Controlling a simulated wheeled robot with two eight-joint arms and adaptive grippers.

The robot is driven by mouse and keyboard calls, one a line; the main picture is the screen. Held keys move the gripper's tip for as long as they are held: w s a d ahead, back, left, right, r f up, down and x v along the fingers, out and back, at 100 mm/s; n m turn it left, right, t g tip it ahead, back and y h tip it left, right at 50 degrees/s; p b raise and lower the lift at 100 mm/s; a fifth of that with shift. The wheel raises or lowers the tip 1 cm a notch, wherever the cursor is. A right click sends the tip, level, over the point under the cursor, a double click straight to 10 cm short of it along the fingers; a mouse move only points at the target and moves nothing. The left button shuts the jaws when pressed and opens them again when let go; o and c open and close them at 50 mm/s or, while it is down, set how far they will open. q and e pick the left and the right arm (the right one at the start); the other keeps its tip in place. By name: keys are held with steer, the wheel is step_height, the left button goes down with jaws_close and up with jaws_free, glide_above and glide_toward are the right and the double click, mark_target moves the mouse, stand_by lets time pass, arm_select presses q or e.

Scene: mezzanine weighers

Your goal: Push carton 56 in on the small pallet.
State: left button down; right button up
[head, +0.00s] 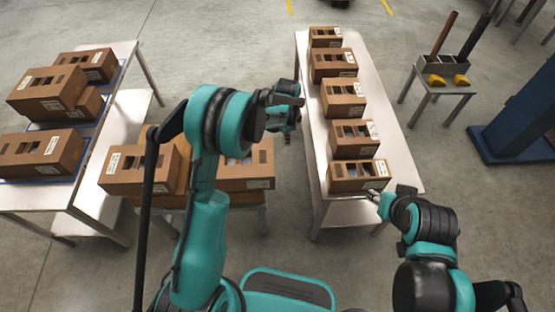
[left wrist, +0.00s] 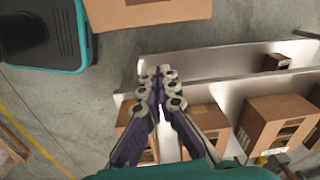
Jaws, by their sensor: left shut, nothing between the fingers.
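Several brown cartons are in view, but their numbers are too small to read, so I cannot tell which is carton 56. Two cartons, one at left (head: 135,172) and one at right (head: 248,170), stand behind my left arm on a low support that is mostly hidden; I cannot make out the small pallet clearly. My left gripper (head: 288,136) hangs in the gap between the right one and the long table. Its fingers are together and empty in the left wrist view (left wrist: 160,85). My right gripper (head: 374,197) is close to the nearest carton (head: 358,176) on the long table.
The long table (head: 395,150) carries a row of cartons. A left table (head: 18,200) holds more cartons on a blue-edged surface. A small stand (head: 440,88) with yellow items and a blue post (head: 520,115) are at right. Open floor lies behind.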

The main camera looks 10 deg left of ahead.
arm_select(q)
steer(key=a+f+m+b, duration=0.1)
steer(key=a+f+b, duration=0.2)
steer(key=f, duration=1.1)
steer(key=shift+s+f+g+b, duration=0.2)
steer(key=shift+g+b, duration=0.1)
steer(key=shift+b, duration=0.4)
steer(key=a, duration=0.2)
steer(key=s+a, duration=0.1)
steer(key=a, duration=0.1)
steer(key=a+b, duration=0.1)
steer(key=a, duration=0.1)
steer(key=shift+s, duration=0.35)
